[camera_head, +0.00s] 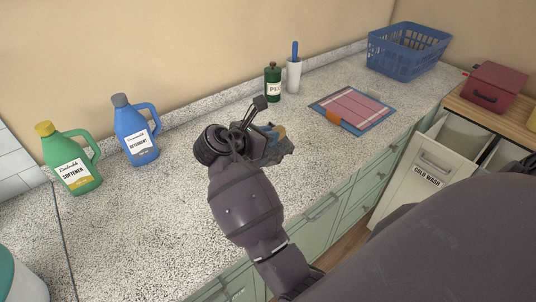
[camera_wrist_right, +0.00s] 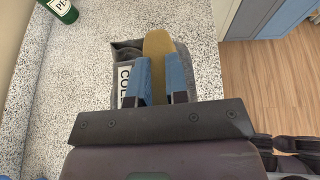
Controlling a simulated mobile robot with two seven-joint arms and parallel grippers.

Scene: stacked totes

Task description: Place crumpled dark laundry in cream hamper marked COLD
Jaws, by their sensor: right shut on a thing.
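My right gripper (camera_head: 270,131) is above the speckled counter, shut on the crumpled dark laundry (camera_head: 277,152). In the right wrist view the blue fingers of the gripper (camera_wrist_right: 158,68) close on a mustard-coloured part; dark grey cloth (camera_wrist_right: 127,56) with a white label reading "COL" shows around them. Whether the cloth touches the counter I cannot tell. The cream hamper (camera_head: 411,193), marked COLD WASH, stands at the right beyond the counter's front edge. It is tilted out with its top open.
A green softener bottle (camera_head: 72,163) and a blue detergent bottle (camera_head: 134,132) stand at the left. A dark green bottle (camera_head: 272,84), a white cup (camera_head: 293,77), a folded pink-and-blue item (camera_head: 354,106) and a blue basket (camera_head: 408,55) are farther back. A red box (camera_head: 493,87) sits above the hamper.

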